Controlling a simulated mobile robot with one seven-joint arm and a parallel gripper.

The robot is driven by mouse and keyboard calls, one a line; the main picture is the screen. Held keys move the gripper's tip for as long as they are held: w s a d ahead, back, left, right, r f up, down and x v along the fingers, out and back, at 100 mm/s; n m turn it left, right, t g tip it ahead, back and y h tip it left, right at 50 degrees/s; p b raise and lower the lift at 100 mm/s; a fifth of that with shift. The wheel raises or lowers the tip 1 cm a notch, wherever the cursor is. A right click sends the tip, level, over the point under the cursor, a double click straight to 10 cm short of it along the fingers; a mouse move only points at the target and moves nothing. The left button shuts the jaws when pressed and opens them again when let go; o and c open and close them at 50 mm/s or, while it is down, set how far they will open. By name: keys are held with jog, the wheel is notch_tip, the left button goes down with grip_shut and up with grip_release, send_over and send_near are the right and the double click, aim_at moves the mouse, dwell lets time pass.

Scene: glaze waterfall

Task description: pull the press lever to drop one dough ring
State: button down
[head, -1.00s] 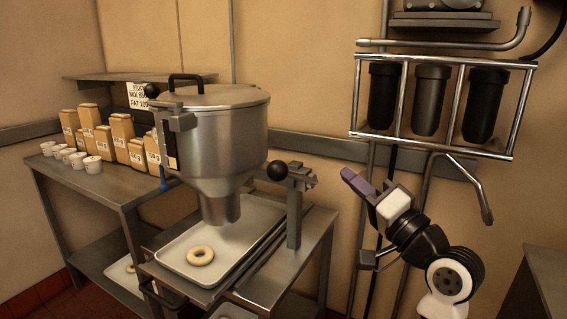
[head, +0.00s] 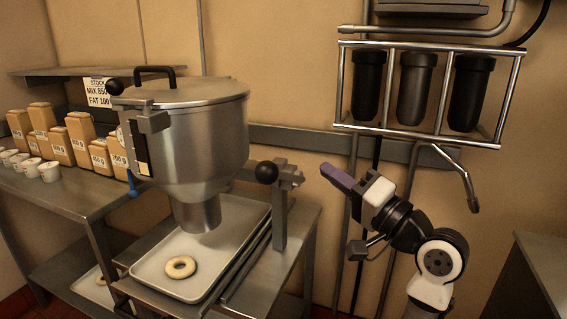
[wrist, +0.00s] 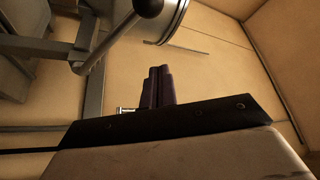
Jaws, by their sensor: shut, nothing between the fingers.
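The press is a steel hopper (head: 205,140) with a spout pointing down over a pale tray (head: 150,268). One dough ring (head: 181,267) lies flat on the tray below and left of the spout. A lever with a black ball knob (head: 267,172) stands at the hopper's right on a grey post; the knob also shows at the top of the wrist view (wrist: 148,8). A second black knob (head: 114,87) is at the hopper's upper left. My gripper (head: 328,172) has purple fingers, shut and empty, right of the lever and apart from it. The fingers stand together in the wrist view (wrist: 157,85).
A rack of dark filter canisters (head: 413,90) hangs on the wall above my gripper, with a bent pipe (head: 462,175) beside it. Labelled packets (head: 80,140) and white cups (head: 48,171) stand on the left table. Wall space between lever and gripper is clear.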

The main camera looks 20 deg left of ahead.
jog(key=p+x, duration=0.3)
jog(key=x, duration=0.7)
jog(key=s+f, duration=0.1)
jog(key=s+f+p, duration=0.1)
jog(key=s, duration=0.1)
jog(key=shift+s+a+f, duration=0.1)
jog(key=shift+a, duration=0.3)
jog(key=shift+f, duration=0.15)
